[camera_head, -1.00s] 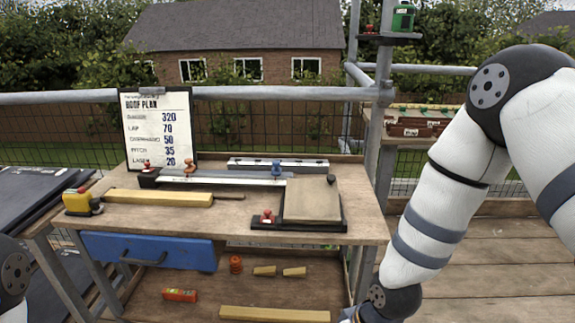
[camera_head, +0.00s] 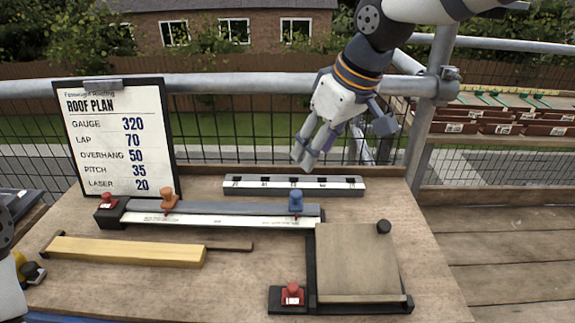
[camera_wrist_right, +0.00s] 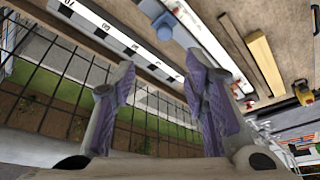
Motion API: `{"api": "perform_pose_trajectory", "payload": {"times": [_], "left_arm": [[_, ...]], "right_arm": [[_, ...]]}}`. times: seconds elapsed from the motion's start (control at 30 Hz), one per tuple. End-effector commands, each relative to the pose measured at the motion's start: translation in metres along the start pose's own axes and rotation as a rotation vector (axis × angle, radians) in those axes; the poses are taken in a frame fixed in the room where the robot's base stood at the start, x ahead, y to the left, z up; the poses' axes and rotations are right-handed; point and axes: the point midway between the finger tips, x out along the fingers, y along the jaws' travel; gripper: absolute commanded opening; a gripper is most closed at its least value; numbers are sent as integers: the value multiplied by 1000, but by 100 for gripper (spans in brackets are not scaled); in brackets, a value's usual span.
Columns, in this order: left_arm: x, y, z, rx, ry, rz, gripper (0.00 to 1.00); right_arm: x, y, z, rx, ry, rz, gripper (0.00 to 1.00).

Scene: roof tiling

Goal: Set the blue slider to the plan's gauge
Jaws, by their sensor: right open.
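The roof plan (camera_head: 115,140) stands on a clipboard at the back left and reads gauge 320. The blue slider (camera_head: 295,203) sits near the right end of the long grey rail with a white scale (camera_head: 225,219). The slider also shows at the top of the right wrist view (camera_wrist_right: 160,24). My right gripper (camera_head: 309,160) is open and empty, above and behind the blue slider, apart from it. Its two purple-padded fingers (camera_wrist_right: 160,85) are spread in the right wrist view. My left gripper is not in view.
An orange slider (camera_head: 168,199) sits on the same rail, left of the blue one. A marked bar (camera_head: 294,186) lies behind the rail. In front are a board in a dark frame (camera_head: 355,262), a red knob (camera_head: 291,294) and a yellow wooden batten (camera_head: 125,251).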

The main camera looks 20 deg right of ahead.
Motion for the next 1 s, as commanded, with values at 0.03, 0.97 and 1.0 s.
{"api": "perform_pose_trajectory", "payload": {"times": [0.03, 0.97, 1.0], "left_arm": [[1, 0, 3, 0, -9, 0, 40], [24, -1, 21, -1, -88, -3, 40], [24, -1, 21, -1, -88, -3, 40]], "right_arm": [[6, 0, 1, 0, -4, -2, 41], [119, -1, 0, -1, 1, 0, 23], [119, -1, 0, -1, 1, 0, 14]]}}
